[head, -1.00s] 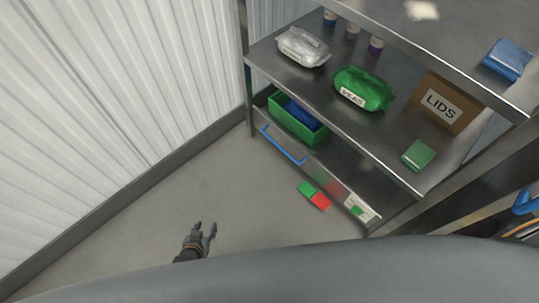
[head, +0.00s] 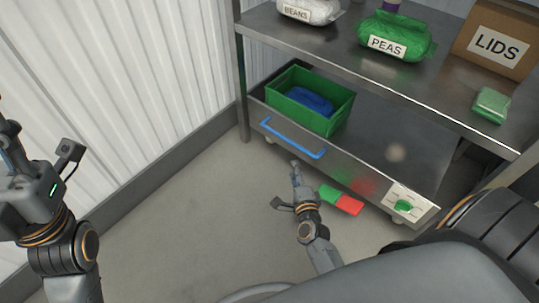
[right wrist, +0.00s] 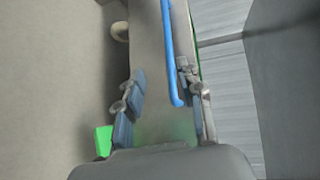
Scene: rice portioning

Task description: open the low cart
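The low cart (head: 369,188) is a grey metal tray on small wheels under the shelf, with a blue bar handle (head: 292,138) on its front. The handle also shows in the right wrist view (right wrist: 170,50). My right gripper (head: 296,166) points at the cart front, just below the handle's right end. In the right wrist view its fingers (right wrist: 160,85) are apart, with the handle's end between their lines, closer to the right finger; contact is not clear. My left gripper (head: 8,138) is raised at the left edge, partly cut off, its fingers unclear.
A green bin (head: 337,118) with blue contents sits in the cart. A panel with a green knob (head: 404,206) is at its front right. A green and red marker (head: 341,200) lies on the floor below. The shelf above (head: 390,78) holds bags and a LIDS box. Floor to the left is clear.

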